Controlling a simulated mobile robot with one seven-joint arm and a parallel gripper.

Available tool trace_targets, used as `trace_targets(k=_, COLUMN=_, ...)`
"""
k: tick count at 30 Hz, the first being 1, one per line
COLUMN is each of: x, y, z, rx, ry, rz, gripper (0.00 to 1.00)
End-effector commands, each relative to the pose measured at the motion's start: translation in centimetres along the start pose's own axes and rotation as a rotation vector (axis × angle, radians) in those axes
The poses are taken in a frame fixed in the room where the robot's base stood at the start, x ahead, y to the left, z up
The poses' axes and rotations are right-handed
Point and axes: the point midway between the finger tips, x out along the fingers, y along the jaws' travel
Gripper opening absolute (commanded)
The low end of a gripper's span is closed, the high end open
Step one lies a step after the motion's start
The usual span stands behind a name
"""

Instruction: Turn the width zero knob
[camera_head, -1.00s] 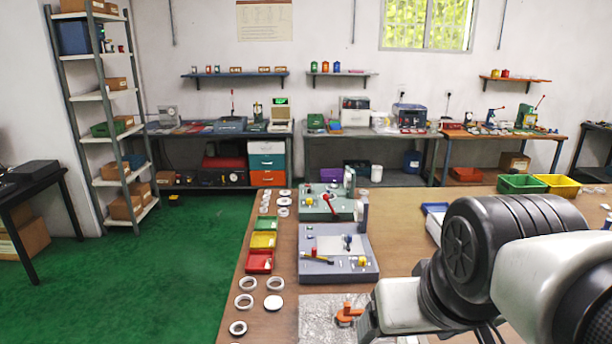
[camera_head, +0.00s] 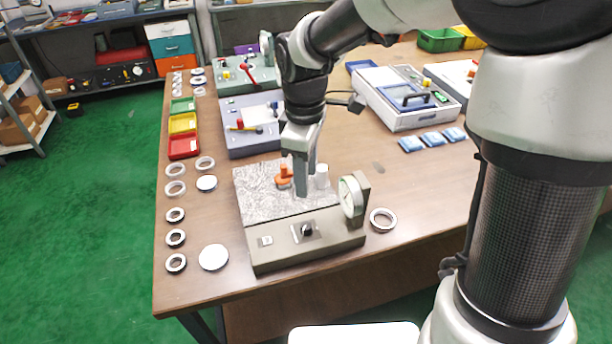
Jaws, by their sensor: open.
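A grey-brown measuring fixture (camera_head: 350,243) stands at the front edge of the bench, with a mottled silver plate behind its front panel. A black knob (camera_head: 307,230) sits on a small light plate on that panel; it appears to be the width zero knob, but no label is readable. My gripper (camera_head: 302,188) points down over the mottled plate (camera_head: 258,198), behind and above the knob and apart from it. It is open and seen edge-on. An orange part (camera_head: 284,176) and a white cylinder (camera_head: 322,176) stand beside the fingers.
A round dial (camera_head: 351,196) rises at the fixture's right end, close to the knob. Several rings (camera_head: 175,214) and a white disc (camera_head: 214,257) lie on the left. A ring (camera_head: 383,220) lies right of the dial. A grey-blue fixture (camera_head: 240,142) stands behind.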

Motion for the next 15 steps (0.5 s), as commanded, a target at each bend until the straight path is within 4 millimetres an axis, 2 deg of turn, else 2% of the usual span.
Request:
trace_targets(k=5, x=2.7, y=-0.2, z=0.1, rx=0.001, ry=-0.002, rz=-0.005, gripper=0.43)
trace_targets(k=15, x=10.2, y=-0.2, z=0.1, rx=0.002, ry=-0.004, rz=-0.005, gripper=0.43)
